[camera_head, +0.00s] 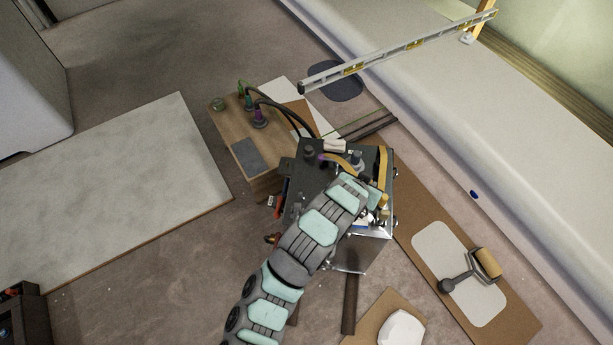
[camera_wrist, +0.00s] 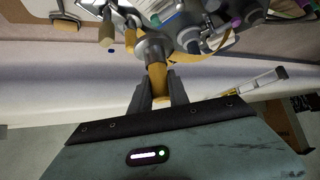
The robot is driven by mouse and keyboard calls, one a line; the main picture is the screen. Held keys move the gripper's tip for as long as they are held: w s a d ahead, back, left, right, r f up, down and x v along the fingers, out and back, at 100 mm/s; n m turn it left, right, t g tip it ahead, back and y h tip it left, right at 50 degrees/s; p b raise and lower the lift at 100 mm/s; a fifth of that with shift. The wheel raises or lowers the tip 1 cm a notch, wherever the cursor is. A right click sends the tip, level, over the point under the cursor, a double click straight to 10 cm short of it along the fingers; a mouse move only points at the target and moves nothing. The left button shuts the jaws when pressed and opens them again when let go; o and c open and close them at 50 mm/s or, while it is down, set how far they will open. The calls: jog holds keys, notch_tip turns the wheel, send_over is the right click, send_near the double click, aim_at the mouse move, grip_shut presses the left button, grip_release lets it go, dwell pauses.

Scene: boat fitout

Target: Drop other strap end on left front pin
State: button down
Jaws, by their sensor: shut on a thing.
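My gripper (camera_wrist: 159,84) is shut on a yellow strap end (camera_wrist: 157,76) in the wrist view. A round grey part is right beyond the held end; I cannot tell whether they touch. In the head view, a dark box with a shiny metal side (camera_head: 350,256) stands below my arm. A yellow strap (camera_head: 383,168) runs along its right edge, and another yellow piece (camera_head: 335,159) lies across its top. Dark round posts (camera_head: 308,153) rise from the top. My arm covers much of the box, and I cannot tell which post is the left front pin.
A wooden block with plugs and cables (camera_head: 232,125) stands behind the box. A spirit level (camera_head: 400,53) spans the back right.

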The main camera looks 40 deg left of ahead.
jog(key=s+a+f+n+y+p, duration=0.1)
jog(key=s+a+f, duration=0.25)
jog(key=a, duration=0.55)
jog(key=s+a+f+n+y, duration=0.15)
jog(key=s+a, duration=0.25)
jog(key=a, duration=0.5)
jog(key=shift+h, duration=0.25)
jog(key=f+b, duration=0.1)
jog(key=f, duration=0.1)
jog(key=f+b, duration=0.4)
jog(key=shift+s, duration=0.25)
jog(key=shift+r+p, duration=0.3)
jog(key=shift+p, duration=0.05)
jog(key=shift+f+p, duration=0.1)
jog(key=shift+p, duration=0.4)
jog(key=shift+f, duration=0.25)
jog(key=shift+f, duration=0.5)
jog(key=shift+f+b, duration=0.25)
jog(key=shift+b, duration=0.1)
